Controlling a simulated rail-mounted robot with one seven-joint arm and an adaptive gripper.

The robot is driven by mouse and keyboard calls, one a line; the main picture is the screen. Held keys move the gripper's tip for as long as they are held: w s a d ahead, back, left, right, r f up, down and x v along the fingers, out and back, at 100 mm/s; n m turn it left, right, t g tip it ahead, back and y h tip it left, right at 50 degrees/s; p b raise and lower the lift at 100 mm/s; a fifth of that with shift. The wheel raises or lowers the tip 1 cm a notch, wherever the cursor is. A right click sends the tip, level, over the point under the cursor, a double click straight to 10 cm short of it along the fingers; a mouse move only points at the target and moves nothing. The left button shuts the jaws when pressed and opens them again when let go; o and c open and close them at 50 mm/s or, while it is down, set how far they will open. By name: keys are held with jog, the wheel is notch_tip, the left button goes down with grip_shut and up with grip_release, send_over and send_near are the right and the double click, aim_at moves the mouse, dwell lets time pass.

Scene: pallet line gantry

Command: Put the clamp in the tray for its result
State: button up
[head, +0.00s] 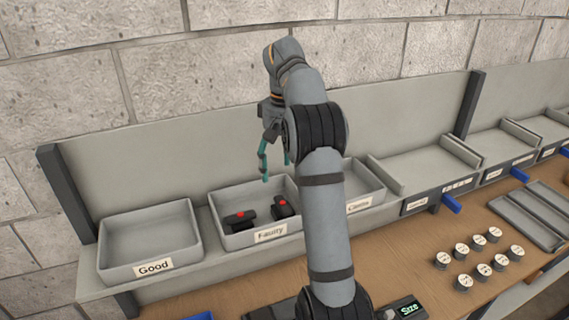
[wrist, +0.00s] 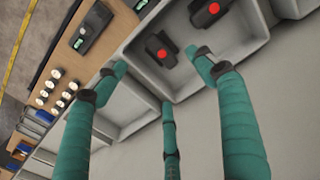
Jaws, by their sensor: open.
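Two black clamps, each with a red spot on top, lie in the tray labelled Faulty (head: 232,240). One clamp (head: 240,219) is at the left and the other (head: 283,208) at the right. In the wrist view one clamp (wrist: 162,54) shows near the top middle and the other (wrist: 211,9) at the top edge. My gripper (head: 275,169) is above the Faulty tray with its teal fingers spread. In the wrist view the fingers (wrist: 160,78) are apart with nothing held between them.
An empty tray labelled Good (head: 122,274) stands left of the Faulty tray. A tray labelled Claims (head: 372,194) is on the right, partly hidden behind my arm. Several round white-topped pieces (head: 478,258) stand on the wooden bench, with a device reading Size (head: 407,309) at the front.

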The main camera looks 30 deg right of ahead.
aim_at(284, 203)
jog(key=shift+r, duration=0.75)
notch_tip(284, 203, down, 13)
jog(key=shift+r, duration=0.1)
jog(key=shift+w+r, duration=0.1)
jog(key=shift+r, duration=0.95)
